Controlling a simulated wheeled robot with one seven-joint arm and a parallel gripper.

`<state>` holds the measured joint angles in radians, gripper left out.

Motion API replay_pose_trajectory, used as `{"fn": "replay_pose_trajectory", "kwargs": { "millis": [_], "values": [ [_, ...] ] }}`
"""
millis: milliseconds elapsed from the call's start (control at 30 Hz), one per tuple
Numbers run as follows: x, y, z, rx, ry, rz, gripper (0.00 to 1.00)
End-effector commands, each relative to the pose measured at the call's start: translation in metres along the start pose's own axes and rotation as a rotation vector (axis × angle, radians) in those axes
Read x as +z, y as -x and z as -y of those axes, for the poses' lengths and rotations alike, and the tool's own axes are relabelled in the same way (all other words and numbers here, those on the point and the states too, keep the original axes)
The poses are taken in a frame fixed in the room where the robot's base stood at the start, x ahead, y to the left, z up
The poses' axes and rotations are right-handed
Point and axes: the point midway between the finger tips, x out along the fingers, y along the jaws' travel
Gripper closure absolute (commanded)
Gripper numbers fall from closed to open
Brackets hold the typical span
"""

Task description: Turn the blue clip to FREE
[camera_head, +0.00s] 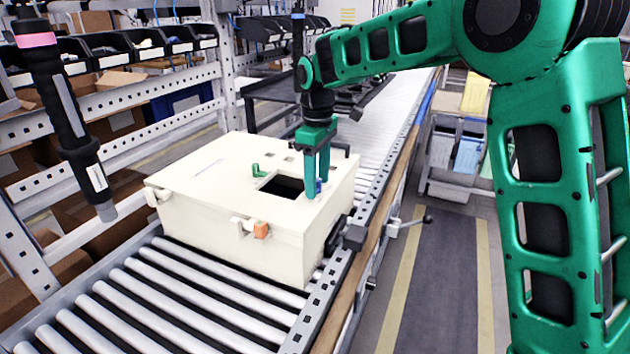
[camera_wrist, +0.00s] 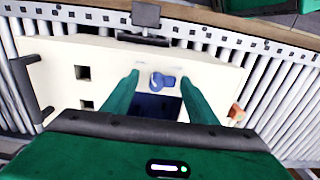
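The blue clip (camera_head: 319,187) is small and sits on the top of the cream box (camera_head: 215,185), beside the dark square opening. In the wrist view the blue clip (camera_wrist: 161,81) lies between my two green fingers, just past the dark opening (camera_wrist: 157,106). My gripper (camera_head: 316,190) points down over the box at the clip; in the wrist view its fingers (camera_wrist: 160,78) are spread wide on either side of the clip, with gaps to it. Nothing is held. I cannot read any FREE marking; small pale marks show near the clip.
A green clip (camera_head: 257,171) stands at the opening's other side. An orange-tipped latch (camera_head: 260,230) is on the box front. The box sits on a roller conveyor (camera_head: 150,300). A dark handle (camera_head: 335,236) sticks out at the box's right.

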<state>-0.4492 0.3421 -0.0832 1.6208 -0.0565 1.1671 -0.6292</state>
Motion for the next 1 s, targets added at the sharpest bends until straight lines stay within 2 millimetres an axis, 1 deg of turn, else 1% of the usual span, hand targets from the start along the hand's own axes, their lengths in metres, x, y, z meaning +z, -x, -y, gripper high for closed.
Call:
{"fn": "replay_pose_trajectory", "kwargs": {
  "millis": [233, 367, 467, 700, 800, 900, 1000],
  "values": [
    [-0.002, 0.000, 0.003, -0.002, 0.007, -0.001, 0.48],
    [-0.003, 0.008, 0.003, -0.001, 0.008, -0.003, 0.48],
    [-0.003, 0.021, 0.003, -0.001, 0.008, -0.004, 0.48],
    [-0.003, 0.066, 0.001, 0.000, 0.006, -0.004, 0.48],
    [-0.003, 0.083, 0.001, -0.001, 0.006, -0.004, 0.48],
    [-0.003, 0.095, 0.000, -0.001, 0.006, -0.003, 0.48],
    [-0.002, 0.103, 0.000, -0.002, 0.006, -0.002, 0.48]
  ]
}}
